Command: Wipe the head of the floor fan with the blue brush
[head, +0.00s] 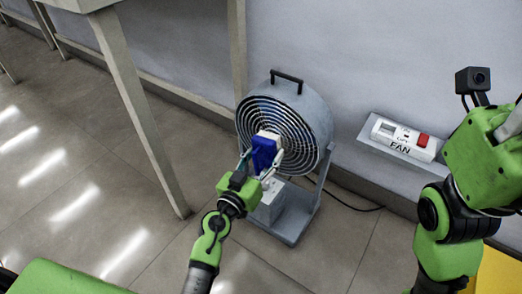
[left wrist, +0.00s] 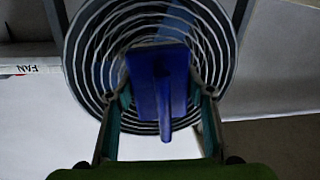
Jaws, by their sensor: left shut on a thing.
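The grey floor fan (head: 313,110) stands on the floor near the wall, its round head's grille (head: 299,148) facing toward me and to the left. My left gripper (head: 257,168) is shut on the blue brush (head: 264,152), in front of the grille. A pale part shows at the brush's upper end. In the left wrist view the brush (left wrist: 158,75) is between the fingers, with the rings of the grille (left wrist: 88,50) behind it. I cannot tell whether the brush touches the grille. My right arm is at the right edge; its fingers are not seen.
A white switch box (head: 403,137) labelled FAN, with a red button, sits on a small wall shelf (head: 377,144) right of the fan. A cable (head: 350,205) lies on the floor by the fan's base. A table leg (head: 145,125) stands on the left.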

